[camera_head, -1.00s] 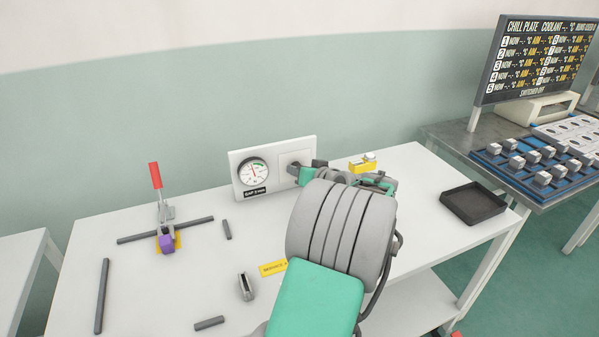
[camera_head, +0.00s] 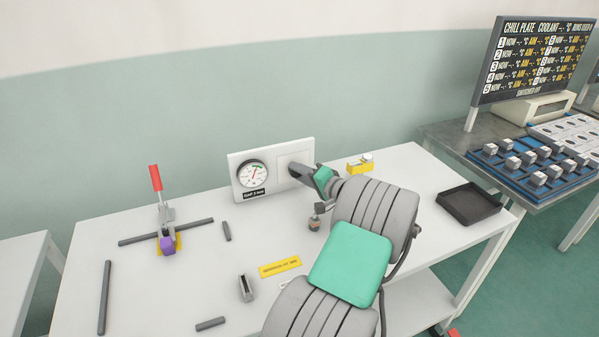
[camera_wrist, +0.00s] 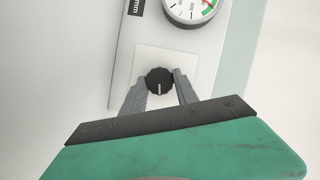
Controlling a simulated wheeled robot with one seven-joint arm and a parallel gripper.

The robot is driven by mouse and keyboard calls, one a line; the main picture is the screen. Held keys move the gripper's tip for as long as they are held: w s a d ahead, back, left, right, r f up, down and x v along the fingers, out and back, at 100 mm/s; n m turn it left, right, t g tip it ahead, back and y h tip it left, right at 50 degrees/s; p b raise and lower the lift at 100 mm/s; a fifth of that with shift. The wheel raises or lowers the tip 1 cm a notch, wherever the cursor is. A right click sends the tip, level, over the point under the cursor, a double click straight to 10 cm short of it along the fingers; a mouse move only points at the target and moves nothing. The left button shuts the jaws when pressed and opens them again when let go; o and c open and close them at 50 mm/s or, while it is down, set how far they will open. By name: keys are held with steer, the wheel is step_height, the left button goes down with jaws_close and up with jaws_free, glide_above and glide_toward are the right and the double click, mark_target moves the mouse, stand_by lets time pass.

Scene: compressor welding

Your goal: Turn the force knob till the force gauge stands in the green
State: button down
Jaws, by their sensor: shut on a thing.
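The force gauge (camera_head: 252,174) is a round white dial on a white panel (camera_head: 233,187) standing at the back of the table. Its red needle points up and slightly right, at or close to the green band; the exact reading is too small to tell. Part of the gauge shows at the top of the wrist view (camera_wrist: 190,8). The force knob (camera_wrist: 159,82) is black with a white mark, on a pale square plate right of the gauge. My gripper (camera_head: 294,170) is shut on the knob, one finger on each side. In the head view the fingers mostly hide the knob.
A toggle clamp with a red handle (camera_head: 155,177) and purple part stands left. Grey bars (camera_head: 104,297), a yellow label (camera_head: 280,267) and a small yellow block (camera_head: 360,164) lie on the table. A black tray (camera_head: 468,203) sits at the right edge.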

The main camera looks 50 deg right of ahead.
steer(key=shift+m, duration=0.4)
steer(key=c, duration=0.9)
jaws_free()
steer(key=shift+c, duration=0.2)
